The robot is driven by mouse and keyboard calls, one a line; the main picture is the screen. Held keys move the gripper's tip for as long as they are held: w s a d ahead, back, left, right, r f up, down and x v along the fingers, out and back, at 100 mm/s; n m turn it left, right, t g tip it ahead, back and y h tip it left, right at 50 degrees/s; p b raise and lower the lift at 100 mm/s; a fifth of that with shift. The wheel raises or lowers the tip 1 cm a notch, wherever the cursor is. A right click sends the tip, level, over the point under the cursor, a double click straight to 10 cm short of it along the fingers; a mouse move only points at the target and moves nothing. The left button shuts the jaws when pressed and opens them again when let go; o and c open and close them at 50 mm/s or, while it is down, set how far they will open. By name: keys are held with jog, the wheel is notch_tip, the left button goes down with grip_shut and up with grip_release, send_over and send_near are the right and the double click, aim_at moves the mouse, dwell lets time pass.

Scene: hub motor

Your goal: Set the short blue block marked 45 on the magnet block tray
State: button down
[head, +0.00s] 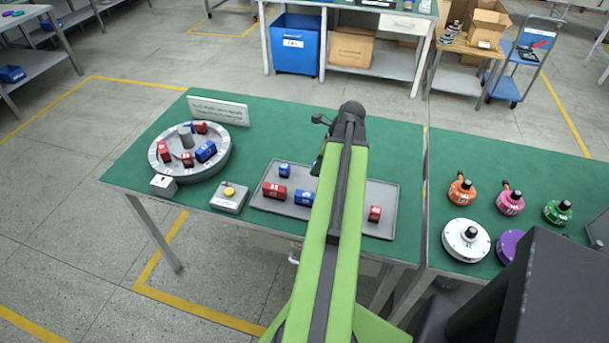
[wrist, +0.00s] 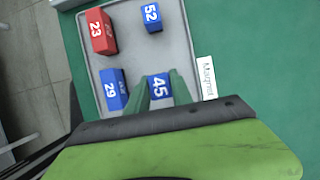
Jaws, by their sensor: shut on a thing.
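The short blue block marked 45 (wrist: 160,86) is between the two green fingers of my gripper (wrist: 160,92), which is shut on it. The block is over the grey magnet block tray (wrist: 128,52), near the tray's right edge in the wrist view. I cannot tell whether its underside touches the tray. In the head view the tray (head: 265,206) lies on the green table, partly behind my green arm. The arm hides the held block and most of the gripper there.
On the tray are red block 23 (wrist: 101,30), blue block 52 (wrist: 151,17), blue block 29 (wrist: 113,88) and another red block (head: 375,213). A round grey fixture (head: 190,152) with blocks and a yellow-button box (head: 229,197) stand left. Several motors (head: 466,240) stand right.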

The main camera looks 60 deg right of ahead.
jog(key=shift+w+d+f, duration=0.25)
jog(key=shift+w+f, duration=0.15)
jog(key=shift+w, duration=0.1)
notch_tip(320, 180, down, 4)
jog(key=b, duration=0.4)
jog(key=shift+s, duration=0.1)
jog(key=shift+a+r, duration=0.1)
jog(key=shift+f, duration=0.25)
jog(key=c, duration=1.1)
grip_release()
jog(key=shift+r, duration=0.1)
